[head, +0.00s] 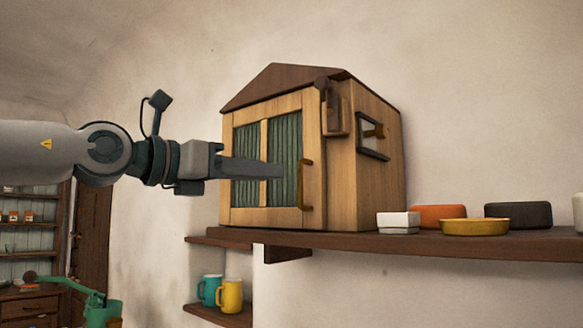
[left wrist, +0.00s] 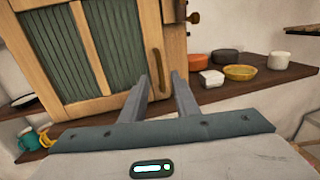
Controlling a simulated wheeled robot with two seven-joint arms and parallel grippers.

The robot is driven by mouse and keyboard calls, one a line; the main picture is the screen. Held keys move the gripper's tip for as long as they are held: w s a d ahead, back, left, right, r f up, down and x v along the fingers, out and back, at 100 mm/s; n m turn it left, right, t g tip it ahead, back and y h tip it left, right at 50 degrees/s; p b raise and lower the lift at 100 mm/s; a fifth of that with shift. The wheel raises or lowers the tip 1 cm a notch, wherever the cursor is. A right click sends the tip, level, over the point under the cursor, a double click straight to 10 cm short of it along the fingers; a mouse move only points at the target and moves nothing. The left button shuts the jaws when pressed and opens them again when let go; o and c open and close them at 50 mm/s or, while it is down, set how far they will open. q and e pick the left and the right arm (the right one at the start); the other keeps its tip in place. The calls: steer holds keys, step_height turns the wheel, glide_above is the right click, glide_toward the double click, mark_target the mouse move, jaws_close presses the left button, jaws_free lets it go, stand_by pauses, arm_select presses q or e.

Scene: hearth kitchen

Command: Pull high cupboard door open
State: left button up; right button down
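The high cupboard (head: 380,160) is a house-shaped wooden box with a dark roof, standing on a wall shelf. Its door (head: 237,215) has two green panels and looks closed. A curved brass-brown handle (head: 306,185) is upright at the door's right edge. My left gripper (head: 280,170) is in front of the door, with its fingers pointing toward the handle. In the left wrist view the left gripper (left wrist: 161,80) is open, its two fingers apart with nothing clasped. The handle (left wrist: 157,68) shows between and just beyond the fingertips; contact cannot be told. My right gripper is not in view.
The wooden shelf (head: 440,243) also holds a white box (head: 398,222), a yellow dish (head: 474,228), an orange container (head: 438,213) and a dark one (head: 518,213), right of the cupboard. Teal (head: 209,290) and yellow (head: 230,296) mugs stand on a lower shelf.

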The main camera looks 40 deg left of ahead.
mark_target(298, 176)
arm_select(q)
steer(key=p+x, duration=0.2)
steer(key=x, duration=0.5)
steer(key=shift+w+p, duration=0.2)
steer(key=shift+p, duration=0.2)
jaws_close()
